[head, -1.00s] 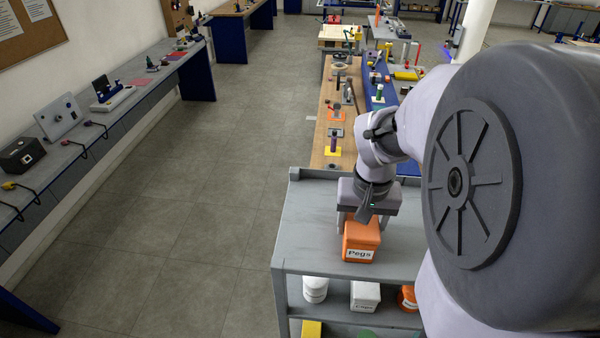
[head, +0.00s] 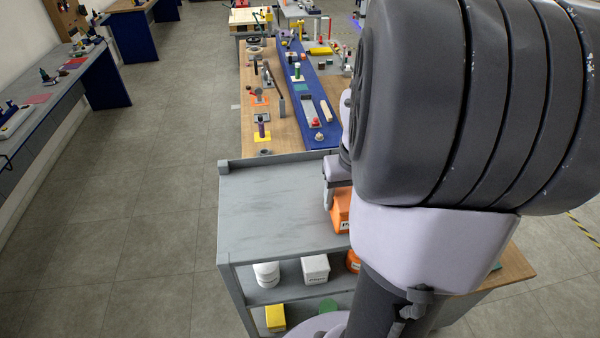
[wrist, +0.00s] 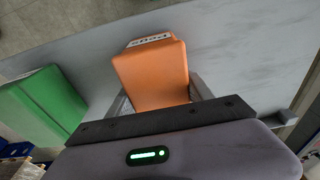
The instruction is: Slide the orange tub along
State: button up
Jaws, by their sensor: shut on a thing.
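The orange tub (head: 340,208) stands on the grey cart's top shelf (head: 270,200). In the head view my arm covers its right part. In the wrist view the orange tub (wrist: 152,72) sits upright between my two fingers, its label on the far edge. My gripper (wrist: 160,94) is shut on the tub, one finger along each side. In the head view only part of my gripper (head: 334,180) shows beside my arm.
A green tub (wrist: 38,105) is left of the orange one in the wrist view, with a gap between. The shelf's left part is bare. Lower shelves hold a white jar (head: 266,274), a white tub (head: 315,269) and a yellow box (head: 275,317). A workbench (head: 265,140) stands behind.

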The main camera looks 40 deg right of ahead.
jog(key=s+d, duration=0.2)
jog(key=d, duration=0.1)
jog(key=s+d, duration=0.1)
jog(key=shift+d+p, duration=0.3)
jog(key=shift+d, duration=0.05)
jog(key=o, duration=1.8)
